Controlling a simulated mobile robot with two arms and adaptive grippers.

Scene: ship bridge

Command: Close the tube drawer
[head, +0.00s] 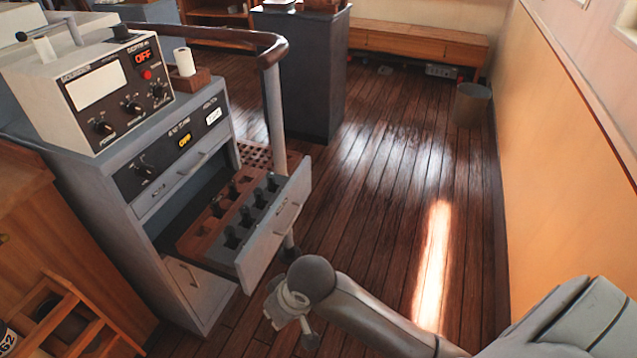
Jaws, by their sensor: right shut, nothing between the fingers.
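The tube drawer (268,240) is pulled out of the grey cabinet (165,215) on the left. Its grey front panel has a handle and faces right. Inside it is a brown rack (196,240) with several dark tubes standing in its holes. My right gripper (290,312) is at the bottom middle, below and slightly right of the drawer front in the picture. It is shut and empty, with a visible gap between it and the panel. Its fingertips are partly hidden by the wrist. My left gripper is not in view.
A depth-sounder box (95,90) sits on the cabinet. A handrail post (274,110) stands just behind the drawer. A wooden crate (60,320) is at bottom left. The plank floor (390,190) right of the drawer is clear up to the orange wall.

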